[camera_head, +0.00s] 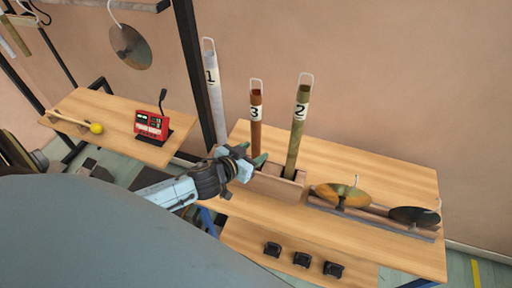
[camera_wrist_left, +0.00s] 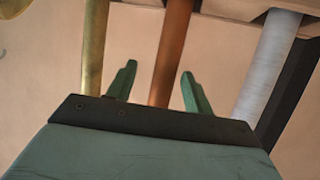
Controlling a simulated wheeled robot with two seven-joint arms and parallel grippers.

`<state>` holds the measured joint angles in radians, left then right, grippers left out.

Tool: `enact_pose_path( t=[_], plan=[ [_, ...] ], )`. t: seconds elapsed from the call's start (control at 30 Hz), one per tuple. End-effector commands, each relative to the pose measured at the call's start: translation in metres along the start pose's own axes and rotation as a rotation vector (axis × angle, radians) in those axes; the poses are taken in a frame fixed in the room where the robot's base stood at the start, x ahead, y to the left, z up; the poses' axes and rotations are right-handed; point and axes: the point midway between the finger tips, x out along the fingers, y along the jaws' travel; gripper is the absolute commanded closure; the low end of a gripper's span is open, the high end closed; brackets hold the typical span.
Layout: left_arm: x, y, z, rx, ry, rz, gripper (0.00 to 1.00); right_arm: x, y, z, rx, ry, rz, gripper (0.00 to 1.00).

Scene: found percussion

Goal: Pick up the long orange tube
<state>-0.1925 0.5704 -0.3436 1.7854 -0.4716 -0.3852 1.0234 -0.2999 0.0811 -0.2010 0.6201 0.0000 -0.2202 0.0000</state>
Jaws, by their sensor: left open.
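The copper-orange tube (camera_head: 256,138), labelled 3, stands upright in a wooden holder (camera_head: 278,186); it also shows in the left wrist view (camera_wrist_left: 171,50). A silver tube (camera_head: 215,98) labelled 1 stands to its left and an olive-gold tube (camera_head: 295,145) labelled 2 to its right. My left gripper (camera_head: 256,160) is open at the lower part of the orange tube. In the left wrist view its green fingers (camera_wrist_left: 158,76) lie either side of the tube; contact cannot be told. My right gripper is not in view.
The holder stands on a wooden table (camera_head: 375,180). A rack with a gold disc (camera_head: 342,194) and a dark disc (camera_head: 414,216) lies right of it. Black blocks (camera_head: 303,259) sit on a lower shelf. A red device (camera_head: 152,125) and yellow-headed mallet (camera_head: 96,128) are on another table.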

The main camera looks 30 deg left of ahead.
Motion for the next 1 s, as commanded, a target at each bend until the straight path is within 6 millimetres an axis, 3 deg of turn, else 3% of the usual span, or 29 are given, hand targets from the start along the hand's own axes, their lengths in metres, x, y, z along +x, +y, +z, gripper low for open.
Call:
enact_pose_path(
  t=[0.33, 0.67, 1.0],
  plan=[
    [0.043, -0.007, 0.0, 0.0, 0.001, 0.0, 0.49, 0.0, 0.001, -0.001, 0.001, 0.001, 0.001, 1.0],
    [0.049, -0.007, 0.001, 0.0, 0.0, 0.001, 0.49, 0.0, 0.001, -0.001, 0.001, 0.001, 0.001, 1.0],
    [0.049, -0.007, 0.0, 0.0, 0.0, 0.0, 0.92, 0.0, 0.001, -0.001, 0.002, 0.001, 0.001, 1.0]
  ],
)
